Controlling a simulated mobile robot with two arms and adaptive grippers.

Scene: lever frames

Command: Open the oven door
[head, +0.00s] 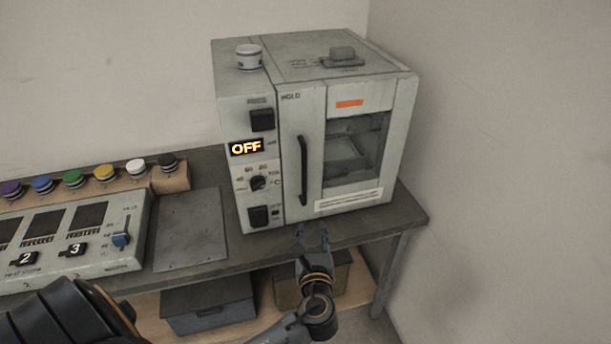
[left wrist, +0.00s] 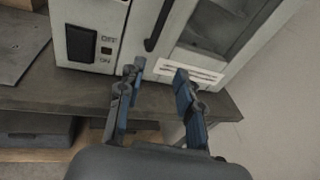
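The oven (head: 238,95) is a grey box on the bench, and its display reads OFF. Its door (head: 350,190) is closed, with a dark window and a black vertical handle (head: 304,170) near the door's left edge. My left gripper (head: 314,232) is just below and in front of the handle's lower end, apart from it. In the left wrist view the gripper (left wrist: 158,72) is open and empty, with the handle's lower end (left wrist: 158,30) beyond the fingertips. My right gripper is not in view.
The bench (head: 400,218) ends close to the right wall. A flat grey plate (head: 190,230) and a control panel (head: 75,240) lie left of the oven. Coloured knobs (head: 73,178) stand behind the panel. Boxes (head: 208,305) sit on the lower shelf.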

